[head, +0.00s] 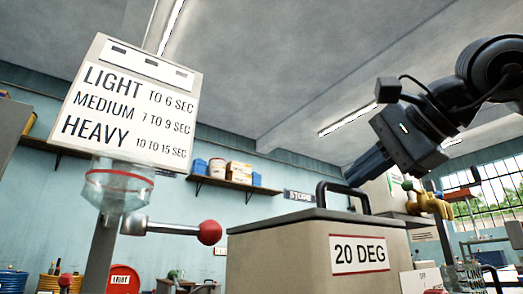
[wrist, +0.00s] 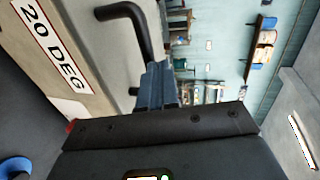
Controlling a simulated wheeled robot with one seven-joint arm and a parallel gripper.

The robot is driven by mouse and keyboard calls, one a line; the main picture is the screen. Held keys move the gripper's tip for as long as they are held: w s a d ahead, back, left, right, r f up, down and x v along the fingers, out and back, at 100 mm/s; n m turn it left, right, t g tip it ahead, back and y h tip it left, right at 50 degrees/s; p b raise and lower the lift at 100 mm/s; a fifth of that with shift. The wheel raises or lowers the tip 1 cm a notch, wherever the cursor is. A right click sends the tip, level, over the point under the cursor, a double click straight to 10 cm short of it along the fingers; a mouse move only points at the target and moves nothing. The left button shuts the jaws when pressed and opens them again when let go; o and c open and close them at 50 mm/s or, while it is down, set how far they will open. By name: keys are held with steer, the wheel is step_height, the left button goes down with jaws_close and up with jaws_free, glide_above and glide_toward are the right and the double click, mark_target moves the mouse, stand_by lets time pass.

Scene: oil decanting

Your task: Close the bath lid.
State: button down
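The bath is a beige box (head: 285,265) with a "20 DEG" label, low in the middle of the head view; its side (wrist: 75,45) fills the upper left of the wrist view. Its dark flat lid (head: 290,217) appears to lie level on top, with no gap visible along the front edge. A black arched handle (head: 322,195) stands on the lid; it also shows in the wrist view (wrist: 146,35). My gripper (head: 352,180) comes in from the upper right, its fingertips (wrist: 158,75) at one end of the handle bar. The fingers look close together; whether they grip the bar is unclear.
A brass tap (head: 432,203) is to the right, below my arm. A timing sign (head: 128,105) over a glass cup (head: 118,190) and a red-knobbed lever (head: 208,232) stand left of the bath. A shelf with tubs (head: 235,182) is on the far wall.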

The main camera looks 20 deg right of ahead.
steer(key=s+d+r+p, duration=0.2)
steer(key=s+r+p, duration=0.2)
steer(key=s+r, duration=0.3)
steer(key=v, duration=0.2)
steer(key=shift+s+f+p, duration=0.15)
steer(key=shift+s+p, duration=0.2)
steer(key=shift+s, duration=0.15)
steer(key=shift+d, duration=0.1)
